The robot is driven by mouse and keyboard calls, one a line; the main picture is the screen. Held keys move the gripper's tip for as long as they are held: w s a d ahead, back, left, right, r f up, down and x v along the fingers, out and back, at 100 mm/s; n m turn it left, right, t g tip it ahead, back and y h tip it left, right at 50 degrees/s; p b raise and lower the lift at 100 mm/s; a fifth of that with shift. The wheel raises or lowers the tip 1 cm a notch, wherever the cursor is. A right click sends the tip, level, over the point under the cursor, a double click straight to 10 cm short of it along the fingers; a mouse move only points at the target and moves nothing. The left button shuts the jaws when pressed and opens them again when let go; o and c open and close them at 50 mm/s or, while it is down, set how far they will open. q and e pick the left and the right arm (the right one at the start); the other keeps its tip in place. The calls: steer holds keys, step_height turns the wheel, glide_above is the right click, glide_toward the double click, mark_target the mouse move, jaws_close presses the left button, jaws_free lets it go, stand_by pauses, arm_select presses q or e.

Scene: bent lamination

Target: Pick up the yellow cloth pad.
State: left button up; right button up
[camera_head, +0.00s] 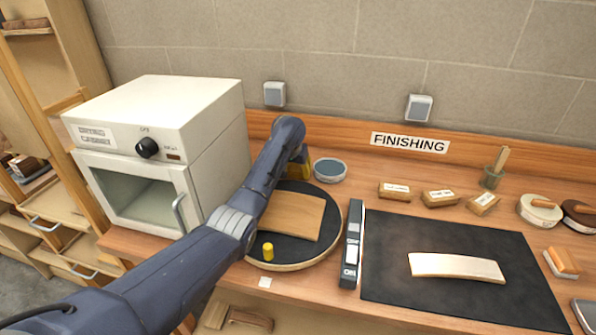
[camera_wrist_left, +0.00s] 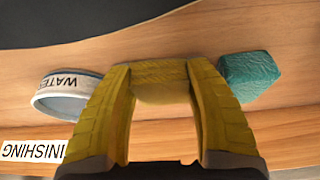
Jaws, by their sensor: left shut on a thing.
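My left gripper (camera_head: 299,168) is at the back of the bench, just behind the round black board, and my own arm hides most of it. In the left wrist view, its yellow fingers (camera_wrist_left: 160,76) are shut on the yellow cloth pad (camera_wrist_left: 162,93), which shows as a small yellow piece between the tips. The fingers and pad are close in colour, so the pad's outline is hard to tell. The pad cannot be made out in the head view. Whether it touches the bench is unclear. My right gripper is not in view.
A water bowl (camera_head: 330,171) and a teal block (camera_wrist_left: 248,76) flank the gripper. The round board (camera_head: 333,232) holds a wooden panel (camera_head: 293,216) and a yellow cylinder (camera_head: 268,251). A white cabinet (camera_head: 160,140) stands left; a dark mat (camera_head: 400,290) lies right.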

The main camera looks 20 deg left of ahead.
mark_target(297, 169)
arm_select(q)
steer(key=shift+r, duration=0.1)
step_height(297, 169, up, 20)
stand_by(0.8)
